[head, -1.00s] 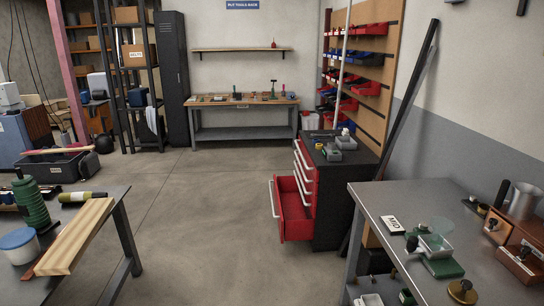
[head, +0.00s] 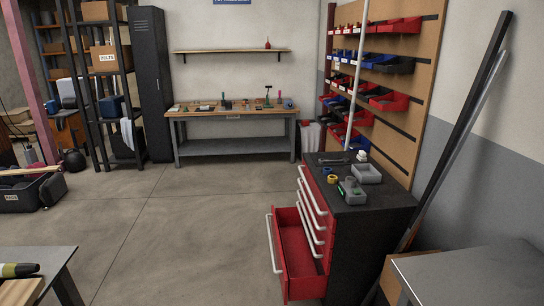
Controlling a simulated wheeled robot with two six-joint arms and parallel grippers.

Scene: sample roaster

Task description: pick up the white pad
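I cannot make out a white pad in this view. A red tool cabinet (head: 340,235) with a dark top stands right of centre, and its bottom drawer (head: 293,245) is pulled open; the part of its inside that I see looks empty. On the cabinet top are a grey tray (head: 366,174), a grey-green box (head: 351,192), a small white item (head: 362,156) and small yellow and blue rings. Neither of my grippers is in view.
A grey metal table (head: 475,275) cuts in at the lower right, and another table (head: 45,262) at the lower left. A wooden workbench (head: 232,112) with tools stands at the back wall. Dark bars lean at the right wall. The floor between is clear.

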